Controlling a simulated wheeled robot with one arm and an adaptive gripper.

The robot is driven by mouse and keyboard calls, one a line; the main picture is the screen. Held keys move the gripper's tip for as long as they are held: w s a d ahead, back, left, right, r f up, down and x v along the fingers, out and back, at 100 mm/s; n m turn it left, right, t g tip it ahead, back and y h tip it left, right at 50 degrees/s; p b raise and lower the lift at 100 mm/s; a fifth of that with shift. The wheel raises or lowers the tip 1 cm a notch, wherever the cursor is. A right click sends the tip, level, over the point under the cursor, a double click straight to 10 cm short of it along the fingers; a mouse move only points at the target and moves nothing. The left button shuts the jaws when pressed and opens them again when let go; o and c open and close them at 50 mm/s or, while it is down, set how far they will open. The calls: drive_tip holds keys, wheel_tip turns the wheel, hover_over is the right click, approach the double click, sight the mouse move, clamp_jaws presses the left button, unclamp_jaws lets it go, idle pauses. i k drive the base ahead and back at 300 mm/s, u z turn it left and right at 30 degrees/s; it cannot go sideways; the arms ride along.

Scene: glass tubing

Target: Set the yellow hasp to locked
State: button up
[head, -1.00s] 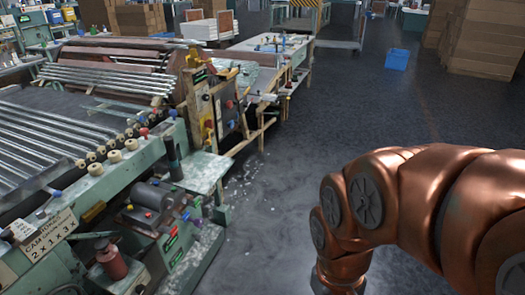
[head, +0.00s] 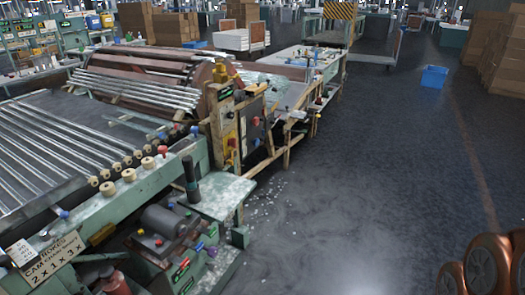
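A yellow part (head: 230,140), possibly the yellow hasp, shows on the upright control panel at the end of the glass tubing machine in the head view. It is small, and I cannot tell whether it is locked or open. My gripper is out of view; only copper links of my arm show at the lower right, well apart from the panel.
The roller bed (head: 60,150) and its green frame fill the left. A green side table (head: 222,190) juts out below the panel. A workbench (head: 310,60) stands behind. The dark floor (head: 370,170) to the right is clear up to a blue bin (head: 434,76).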

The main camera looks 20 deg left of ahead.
sight(229, 162)
drive_tip(key=u, duration=0.05)
drive_tip(key=i, duration=1.05)
drive_tip(key=u, duration=1.3)
drive_tip(key=i, duration=0.7)
drive_tip(key=u, duration=0.75)
